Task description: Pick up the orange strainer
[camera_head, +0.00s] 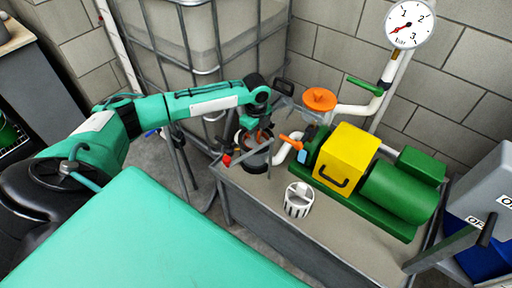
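Orange parts (265,134) show at the mouth of a dark round container (257,158) at the near left end of the bench. They may be the orange strainer, but they are small and mostly hidden by my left gripper. My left gripper (254,136) points down at the container's mouth. Its fingers are too small and covered to tell whether they are open, shut or touching the orange part. A separate orange round piece (319,98) sits on top of a fitting behind the pump. My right gripper is not in view.
A white slotted basket (298,200) stands upright on the grey bench (345,225). The green pump (398,192) with a yellow box (346,157) and orange handle (291,136) stands behind it. A caged tank (185,40) and a gauge (409,24) are at the back.

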